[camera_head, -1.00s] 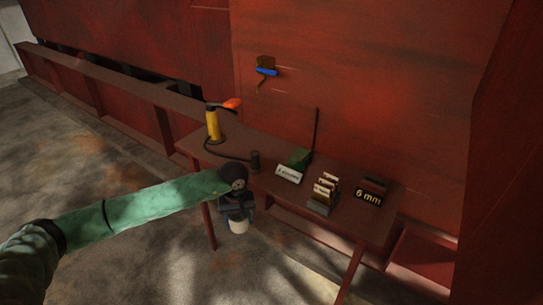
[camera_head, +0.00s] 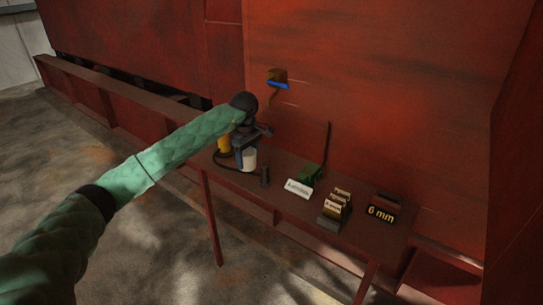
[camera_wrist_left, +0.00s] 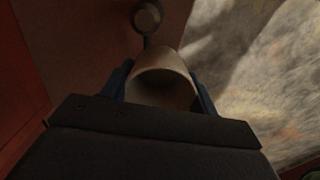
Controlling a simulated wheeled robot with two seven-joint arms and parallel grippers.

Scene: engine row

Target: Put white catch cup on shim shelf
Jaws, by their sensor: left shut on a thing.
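The white catch cup (camera_head: 249,159) is held in my left gripper (camera_head: 245,150), over the left part of the red shim shelf (camera_head: 282,204) in the head view. In the left wrist view the cup (camera_wrist_left: 164,82) sits between the two blue fingers of my left gripper (camera_wrist_left: 163,88), with its open mouth toward the camera. Whether the cup's base touches the shelf I cannot tell. My right gripper is not in view.
A yellow hand pump (camera_head: 223,144) stands partly hidden behind my left gripper. A dark cylinder (camera_head: 264,176) stands close to the cup's right.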

